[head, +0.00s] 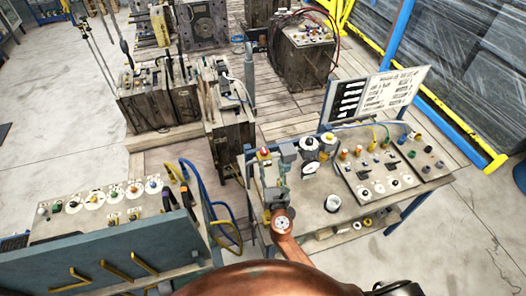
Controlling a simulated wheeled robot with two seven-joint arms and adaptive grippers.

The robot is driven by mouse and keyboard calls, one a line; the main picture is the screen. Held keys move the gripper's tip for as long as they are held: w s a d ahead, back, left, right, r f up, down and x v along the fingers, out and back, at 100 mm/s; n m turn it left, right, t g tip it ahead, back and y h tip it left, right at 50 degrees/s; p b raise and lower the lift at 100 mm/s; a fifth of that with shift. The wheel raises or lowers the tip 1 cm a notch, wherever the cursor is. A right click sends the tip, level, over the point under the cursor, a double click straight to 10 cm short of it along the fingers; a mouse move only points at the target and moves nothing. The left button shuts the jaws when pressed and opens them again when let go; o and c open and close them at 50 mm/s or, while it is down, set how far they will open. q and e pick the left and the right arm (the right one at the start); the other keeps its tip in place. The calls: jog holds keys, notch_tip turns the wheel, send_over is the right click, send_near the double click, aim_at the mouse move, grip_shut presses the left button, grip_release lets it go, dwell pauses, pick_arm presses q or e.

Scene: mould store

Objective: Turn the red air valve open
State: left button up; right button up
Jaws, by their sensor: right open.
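A small red and yellow knob (264,152), which looks like the red air valve, is at the back left corner of the workbench (318,186). My right gripper (272,163) reaches over the left end of this bench, its fingers pointing away from me. It is open, with its tips close to the knob. I cannot tell whether they touch it or whether it lies between them. The valve's body and pipe are too small to make out, and the gripper partly covers that corner. My left gripper is not in view.
Right of the gripper are white-topped gauges (308,144) and a panel of coloured knobs (385,170), with a sign board (374,94) behind. A second panel (108,205) with blue and yellow hoses stands left. Heavy moulds (150,92) fill the back. A roll (332,203) lies near the front edge.

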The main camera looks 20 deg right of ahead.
aim_at(265, 154)
jog(key=shift+w+a+r+n+y, duration=0.25)
jog(key=shift+w+a+n, duration=0.35)
jog(key=shift+a+n, duration=0.3)
jog(key=w, duration=0.4)
jog(key=w+d, duration=0.1)
jog(key=w, duration=0.2)
jog(key=shift+w+f, duration=0.1)
jog(key=shift+c, duration=0.6)
